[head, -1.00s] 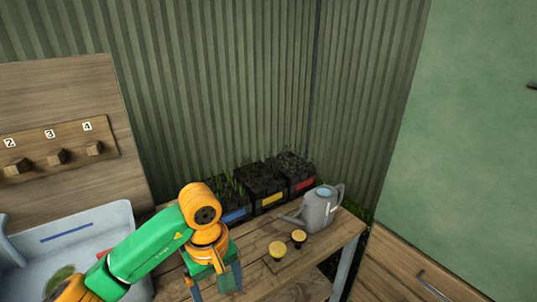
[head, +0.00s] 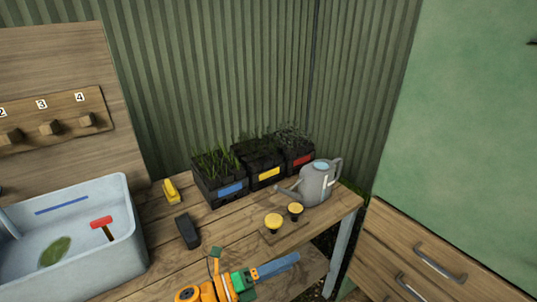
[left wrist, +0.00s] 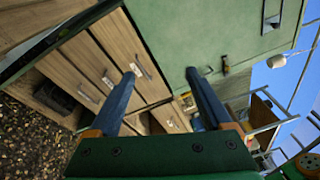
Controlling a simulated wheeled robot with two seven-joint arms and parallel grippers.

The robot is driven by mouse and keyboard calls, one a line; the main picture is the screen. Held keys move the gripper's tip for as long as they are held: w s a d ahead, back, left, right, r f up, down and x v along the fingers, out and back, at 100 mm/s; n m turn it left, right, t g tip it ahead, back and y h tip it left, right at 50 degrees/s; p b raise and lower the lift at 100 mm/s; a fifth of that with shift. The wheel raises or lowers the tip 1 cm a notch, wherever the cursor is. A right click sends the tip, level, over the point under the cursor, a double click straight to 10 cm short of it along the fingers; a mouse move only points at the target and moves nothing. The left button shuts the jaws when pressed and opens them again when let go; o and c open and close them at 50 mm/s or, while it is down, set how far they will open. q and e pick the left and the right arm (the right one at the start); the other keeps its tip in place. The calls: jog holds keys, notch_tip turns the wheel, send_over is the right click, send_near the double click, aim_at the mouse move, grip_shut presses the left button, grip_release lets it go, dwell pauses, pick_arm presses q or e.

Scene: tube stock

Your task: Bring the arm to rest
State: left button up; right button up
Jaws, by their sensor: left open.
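My left gripper (head: 284,262) is low in the head view, in front of the wooden bench (head: 165,258), with its blue fingers pointing right. In the left wrist view its two blue fingers (left wrist: 163,76) stand well apart with nothing between them. Beyond them that view shows wooden drawers and a green cabinet. The gripper touches nothing that I can see. My right gripper is in neither view.
A grey watering can (head: 318,184) and two yellow-topped knobs (head: 274,222) are on the bench. Planters (head: 228,188) line the wall. A pale sink (head: 135,245) is at left, with a dark block (head: 187,231) beside it. Wooden drawers (head: 420,270) are at right.

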pick_arm(q)
jog(key=a+f+n+t+y+b, duration=0.1)
jog(key=a+f+n+t+y, duration=0.6)
jog(key=f+n, duration=0.8)
jog(key=s+a+f+n+g+y+b, duration=0.1)
jog(key=s+a+f+n+g+y, duration=0.15)
jog(key=s+a+f+n, duration=0.35)
jog(key=s+a+f+n+g+y+b, duration=0.1)
jog(key=s+a+f+n+g+y, duration=0.2)
jog(key=f, duration=0.5)
jog(key=s+a+f+n+g+y, duration=0.1)
jog(key=s+a+f+n+g, duration=0.1)
jog(key=s, duration=0.6)
jog(key=s+a+f+n+g+y, duration=0.2)
jog(key=s+f, duration=0.4)
jog(key=s, duration=0.3)
jog(key=s+a+f+n+g+y, duration=0.1)
jog(key=s+f+n+g, duration=0.3)
jog(key=s, duration=0.5)
jog(key=shift+s+a+f+n+b, duration=0.2)
jog(key=shift+a+f+n+b, duration=0.25)
jog(key=shift+a, duration=0.3)
jog(key=shift+w, duration=0.1)
